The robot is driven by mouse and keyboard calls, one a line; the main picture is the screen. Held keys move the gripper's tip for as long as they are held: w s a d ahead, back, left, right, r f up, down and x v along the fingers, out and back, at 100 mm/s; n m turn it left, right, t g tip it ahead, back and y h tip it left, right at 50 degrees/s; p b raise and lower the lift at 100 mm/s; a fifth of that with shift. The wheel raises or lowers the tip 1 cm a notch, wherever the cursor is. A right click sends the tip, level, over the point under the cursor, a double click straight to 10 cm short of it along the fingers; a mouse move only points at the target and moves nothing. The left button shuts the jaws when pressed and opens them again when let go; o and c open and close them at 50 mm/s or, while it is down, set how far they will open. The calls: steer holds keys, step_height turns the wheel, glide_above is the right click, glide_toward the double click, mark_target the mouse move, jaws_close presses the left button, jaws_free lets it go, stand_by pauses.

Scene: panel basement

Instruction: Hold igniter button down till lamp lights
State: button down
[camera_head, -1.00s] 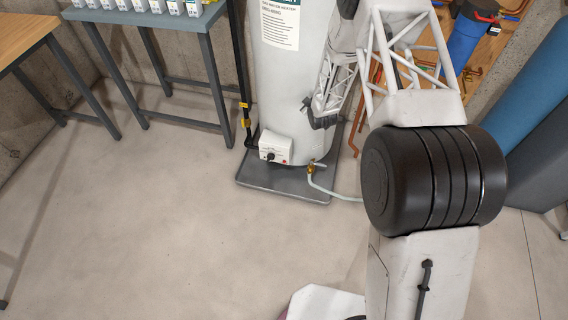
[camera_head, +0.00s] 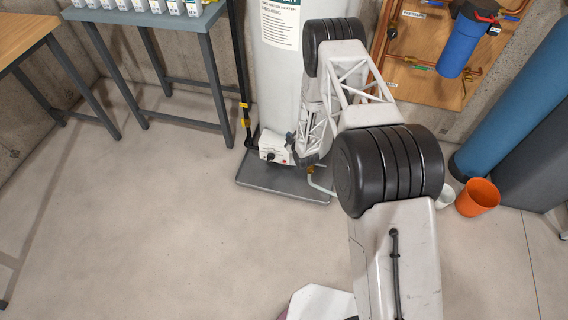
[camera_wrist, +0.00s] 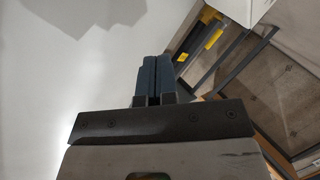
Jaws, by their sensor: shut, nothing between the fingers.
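A white water heater (camera_head: 268,95) stands upright with a white control box (camera_head: 272,146) low on its front. The box has a dark knob (camera_head: 270,156); the igniter button and lamp are too small to make out. My gripper (camera_head: 290,139) is at the right end of the box in the head view; whether it touches is not clear. In the wrist view my gripper's fingers (camera_wrist: 154,62) are shut together and empty. The pale heater wall (camera_wrist: 65,70) fills the left there, and a white box corner (camera_wrist: 240,8) shows at the top right, apart from the fingertips.
The heater stands in a grey drip tray (camera_head: 270,184). A black pipe with yellow bands (camera_head: 244,105) rises left of it. A grey table (camera_head: 213,65) stands to the left. An orange bucket (camera_head: 478,197) is at the right. The floor in front is clear.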

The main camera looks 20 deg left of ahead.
steer(key=n+y, duration=0.1)
steer(key=y, duration=0.1)
glide_above(284, 162)
steer(key=s, duration=0.4)
step_height(284, 162, down, 10)
steer(key=s+f+n+y, duration=0.1)
steer(key=s+f, duration=0.8)
steer(key=f, duration=0.2)
steer(key=shift+f+n+y, duration=0.15)
steer(key=shift+n+y, duration=0.15)
steer(key=shift+n, duration=0.1)
steer(key=shift+w+d, duration=0.1)
steer(key=shift+w, duration=0.05)
steer(key=w, duration=0.8)
steer(key=shift+w, duration=0.2)
steer(key=shift+w, duration=0.85)
stand_by(3.3)
